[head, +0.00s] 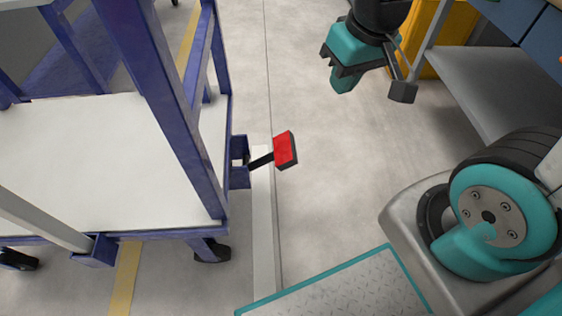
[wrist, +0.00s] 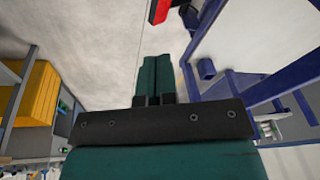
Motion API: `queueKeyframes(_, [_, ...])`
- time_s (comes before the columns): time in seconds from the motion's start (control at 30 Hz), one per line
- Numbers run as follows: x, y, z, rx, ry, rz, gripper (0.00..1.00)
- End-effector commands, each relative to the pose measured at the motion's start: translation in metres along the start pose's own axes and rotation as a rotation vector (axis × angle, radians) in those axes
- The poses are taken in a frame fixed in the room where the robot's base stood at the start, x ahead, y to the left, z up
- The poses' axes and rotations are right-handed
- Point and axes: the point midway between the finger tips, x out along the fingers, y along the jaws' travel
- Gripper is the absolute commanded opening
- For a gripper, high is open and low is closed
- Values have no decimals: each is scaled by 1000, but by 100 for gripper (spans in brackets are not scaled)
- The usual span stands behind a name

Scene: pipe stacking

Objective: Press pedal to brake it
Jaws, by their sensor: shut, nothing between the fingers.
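A red pedal (head: 285,149) with a dark edge sticks out on a short black arm from the right side of a blue-framed cart (head: 160,120). In the head view my gripper (head: 342,82) is above and to the right of the pedal, apart from it, over the floor. In the wrist view my gripper (wrist: 155,62) has its teal fingers together with nothing between them. Part of the red pedal (wrist: 160,11) shows at the top edge of that view, beyond the fingertips and cut off by the frame. The cart's blue frame (wrist: 225,35) is on the right there.
The cart has a white lower shelf (head: 70,150) and black casters (head: 212,250). A grey shelf unit (head: 495,85) and a yellow bin (head: 445,38) stand at the upper right. Bare grey floor (head: 335,190) lies between the cart and my base.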

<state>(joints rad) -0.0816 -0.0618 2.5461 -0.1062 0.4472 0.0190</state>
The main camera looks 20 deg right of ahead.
Motion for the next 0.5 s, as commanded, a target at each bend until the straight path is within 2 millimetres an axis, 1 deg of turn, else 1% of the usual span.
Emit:
queueKeyframes(0.03, [38,10,3,23,-1,22,0])
queueKeyframes(0.17, [85,28,-4,90,-3,91,0])
queueKeyframes(0.2, [101,32,-10,111,-5,115,0])
queueKeyframes(0.27, [127,33,-23,151,-11,163,0])
queueKeyframes(0.3, [138,29,-35,179,-12,196,0])
queueKeyframes(0.37, [150,19,-52,219,-9,239,0])
queueKeyframes(0.4, [157,10,-63,243,-5,265,0])
queueKeyframes(0.47, [168,-5,-76,277,5,299,0])
queueKeyframes(0.5, [175,-16,-83,297,12,320,0])
